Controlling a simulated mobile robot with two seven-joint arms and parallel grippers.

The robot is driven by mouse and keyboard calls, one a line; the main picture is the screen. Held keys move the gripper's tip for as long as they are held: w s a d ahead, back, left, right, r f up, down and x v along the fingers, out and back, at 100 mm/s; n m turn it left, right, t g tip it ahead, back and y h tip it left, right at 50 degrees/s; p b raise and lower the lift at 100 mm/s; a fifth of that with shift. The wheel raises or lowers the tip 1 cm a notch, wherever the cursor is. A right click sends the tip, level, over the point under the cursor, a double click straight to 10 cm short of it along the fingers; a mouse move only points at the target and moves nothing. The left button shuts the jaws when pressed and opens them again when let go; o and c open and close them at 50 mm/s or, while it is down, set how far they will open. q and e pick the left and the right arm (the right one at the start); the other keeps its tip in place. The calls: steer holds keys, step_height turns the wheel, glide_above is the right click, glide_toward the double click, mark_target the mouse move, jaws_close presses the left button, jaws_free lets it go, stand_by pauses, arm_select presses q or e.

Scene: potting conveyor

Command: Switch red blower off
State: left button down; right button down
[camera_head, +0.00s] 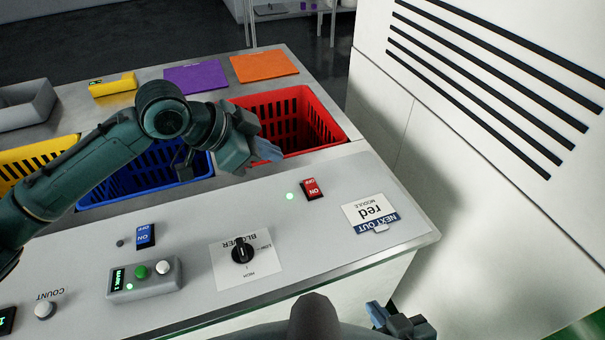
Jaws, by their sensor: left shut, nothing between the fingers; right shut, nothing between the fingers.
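The red rocker switch (312,188), marked ON and OFF, sits on the grey panel (195,263). A green light (290,196) glows just to its left. The black blower knob (242,251) stands on a white label plate marked BLOWER. My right gripper (386,318) is shut and empty, low in the picture, in front of the panel's front edge.
Red (335,128), blue (100,202) and yellow (68,142) crates stand behind the panel. A blue switch (146,236) with a dark light and a small button box (146,283) are at left. A tall white cabinet (480,110) stands at right.

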arm_select(q)
glide_above(314, 181)
steer(key=s+a, duration=0.2)
step_height(314, 181, down, 7)
steer(key=shift+f, duration=0.2)
step_height(314, 181, down, 2)
steer(key=shift+w+a+f, duration=0.1)
steer(key=shift+a+f, duration=0.05)
steer(key=shift+f, duration=0.05)
steer(key=shift+w+f, duration=0.1)
steer(key=shift+f, duration=0.45)
steer(key=shift+a, duration=0.1)
